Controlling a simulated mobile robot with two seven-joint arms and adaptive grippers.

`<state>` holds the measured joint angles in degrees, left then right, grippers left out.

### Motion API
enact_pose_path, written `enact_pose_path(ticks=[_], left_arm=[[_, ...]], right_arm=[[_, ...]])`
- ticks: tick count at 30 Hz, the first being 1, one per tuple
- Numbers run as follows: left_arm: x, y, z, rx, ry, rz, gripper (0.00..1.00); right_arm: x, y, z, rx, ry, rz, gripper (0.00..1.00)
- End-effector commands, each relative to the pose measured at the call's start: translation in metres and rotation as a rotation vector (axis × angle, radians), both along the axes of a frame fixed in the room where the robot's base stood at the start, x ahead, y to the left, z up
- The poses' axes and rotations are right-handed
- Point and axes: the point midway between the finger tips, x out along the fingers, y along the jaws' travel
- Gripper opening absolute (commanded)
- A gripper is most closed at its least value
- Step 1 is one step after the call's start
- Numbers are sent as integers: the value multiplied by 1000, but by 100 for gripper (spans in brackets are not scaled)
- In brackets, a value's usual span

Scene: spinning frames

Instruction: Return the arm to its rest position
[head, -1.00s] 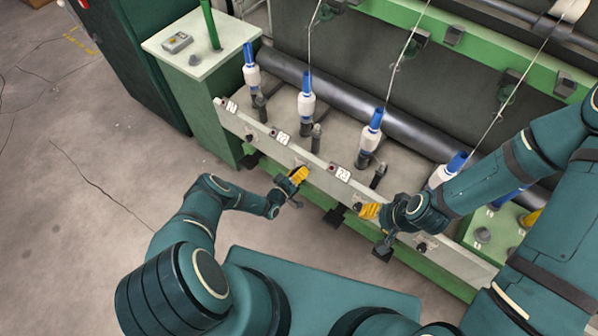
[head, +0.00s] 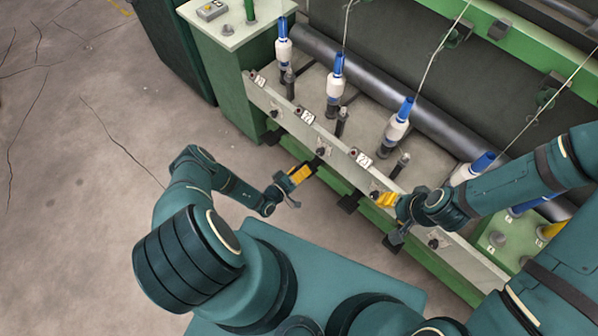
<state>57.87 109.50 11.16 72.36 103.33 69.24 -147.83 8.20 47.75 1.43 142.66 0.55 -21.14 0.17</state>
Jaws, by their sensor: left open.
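My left gripper (head: 303,171) has yellow finger parts and is open. It is in front of the white rail (head: 330,145) of the spinning frame, close to a dark knob (head: 320,152), with no thing seen in it. My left arm (head: 192,185) comes up from the lower left, bent at the elbow over the floor. My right gripper (head: 388,200), also with yellow parts, is at the rail farther right, by another knob. Its fingers are seen too small to tell whether they are open. My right arm (head: 520,182) crosses in from the right.
Several white bobbins with blue tops, such as this one (head: 335,88), stand behind the rail beside dark spindles. A green cabinet (head: 225,85) is at the machine's left end. A dark roller (head: 375,90) runs behind. The cracked grey floor (head: 75,190) at left is clear.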

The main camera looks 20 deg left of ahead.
Motion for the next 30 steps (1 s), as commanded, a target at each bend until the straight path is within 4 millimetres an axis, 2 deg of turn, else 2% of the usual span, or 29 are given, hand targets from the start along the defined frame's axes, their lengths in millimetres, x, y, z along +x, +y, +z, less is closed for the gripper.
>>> enact_pose_path(ticks=[6, 23, 26, 28, 30], left_arm=[[-13, 5, 1, 0, 0, 0, 65], [-13, 4, 2, -1, 0, -1, 65], [-12, -3, 5, -24, 13, -43, 65], [-11, -18, 11, -64, 46, -126, 65], [-14, -41, 20, -123, 111, -257, 65]], right_arm=[[0, 0, 0, 0, 0, 0, 47], [0, 0, 0, 0, 0, 0, 47], [0, 0, -1, 0, 0, 0, 47], [0, 0, -3, 0, 0, 0, 47], [0, 0, -7, 0, 1, 1, 47]])
